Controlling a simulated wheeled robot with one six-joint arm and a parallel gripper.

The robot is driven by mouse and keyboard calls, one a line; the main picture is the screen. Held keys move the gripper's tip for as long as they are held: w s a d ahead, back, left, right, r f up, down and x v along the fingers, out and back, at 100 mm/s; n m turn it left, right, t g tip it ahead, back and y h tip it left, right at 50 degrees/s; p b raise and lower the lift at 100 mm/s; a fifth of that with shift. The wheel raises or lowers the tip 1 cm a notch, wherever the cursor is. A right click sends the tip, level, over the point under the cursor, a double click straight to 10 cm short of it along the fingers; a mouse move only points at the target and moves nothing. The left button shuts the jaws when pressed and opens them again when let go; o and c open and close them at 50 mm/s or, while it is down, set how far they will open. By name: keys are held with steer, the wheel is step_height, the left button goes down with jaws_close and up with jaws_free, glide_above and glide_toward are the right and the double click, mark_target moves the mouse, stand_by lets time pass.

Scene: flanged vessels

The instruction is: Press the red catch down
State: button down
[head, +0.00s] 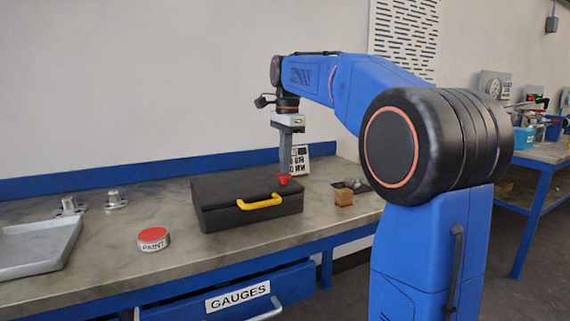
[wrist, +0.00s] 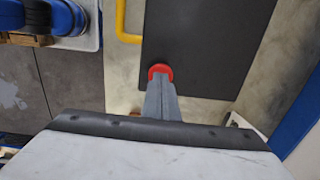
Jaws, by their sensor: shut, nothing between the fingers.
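The red catch (head: 284,180) sits on the top of a black case (head: 232,194), near its right front, close to the yellow handle (head: 260,201). My gripper (head: 285,172) points straight down with its fingers together, and its tips are at the red catch. In the wrist view the shut fingertips (wrist: 159,80) overlap the red catch (wrist: 160,70), whose far rim shows beyond them. I cannot tell whether the tips touch it. The black case (wrist: 205,45) and yellow handle (wrist: 121,20) also show there.
A red-topped paint tin (head: 153,239) stands left of the case, and a grey tray (head: 36,248) lies at the far left. A small brown block (head: 344,197) and a printed card (head: 300,159) are right of and behind the case. The bench between tin and tray is clear.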

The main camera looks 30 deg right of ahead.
stand_by(0.3)
steer(key=shift+s+f, duration=0.1)
steer(key=shift+f, duration=1.35)
steer(key=shift+r, duration=0.45)
step_height(320, 180, up, 14)
steer(key=shift+s+d+r, duration=0.15)
steer(key=shift+d+r, duration=0.05)
steer(key=shift+r, duration=0.05)
steer(key=s+a+f+n+t, duration=0.2)
steer(key=s+a+f+n, duration=0.2)
steer(key=s+f+n, duration=0.5)
steer(key=s+a+f+n+t, duration=0.2)
steer(key=s+a+f+n, duration=0.3)
steer(key=s+f, duration=1.6)
step_height(320, 180, down, 8)
steer(key=n, duration=0.4)
steer(key=shift+s+r+t, duration=0.15)
steer(key=shift+r+t, duration=0.05)
steer(key=shift+t, duration=0.1)
